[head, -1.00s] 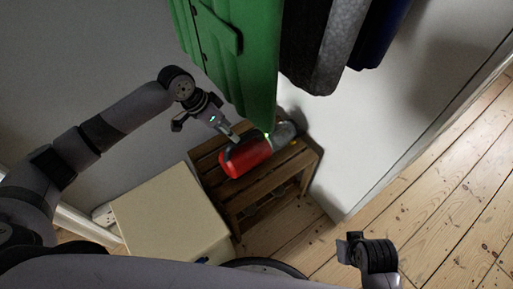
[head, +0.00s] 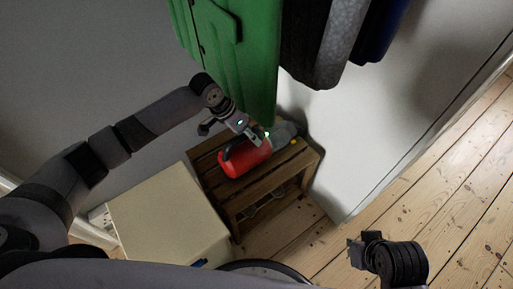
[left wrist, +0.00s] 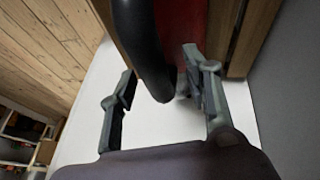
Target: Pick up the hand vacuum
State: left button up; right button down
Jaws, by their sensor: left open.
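The hand vacuum (head: 243,158) has a red body, a dark handle and a grey end. It lies on a slatted wooden bench (head: 269,184) in the head view. My left gripper (head: 254,132) is at the vacuum's upper side, near its handle. In the left wrist view the open fingers of my left gripper (left wrist: 161,60) have the black curved handle (left wrist: 143,45) between them, with the red body (left wrist: 182,25) behind. I cannot tell whether a finger touches it. My right gripper (head: 356,252) is over the floor at the lower right, away from the vacuum; its fingers are unclear.
A green garment (head: 235,55) and dark garments (head: 318,45) hang close above the bench. A cream box (head: 165,215) stands left of the bench. A white wall panel (head: 365,130) borders it on the right. Bare floorboards (head: 450,215) are free at the right.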

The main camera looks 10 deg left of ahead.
pick_arm(q)
jog(key=shift+c, duration=0.4)
grip_shut()
dwell(0.5)
jog(key=shift+w+d+r, duration=0.1)
jog(key=shift+r, duration=0.1)
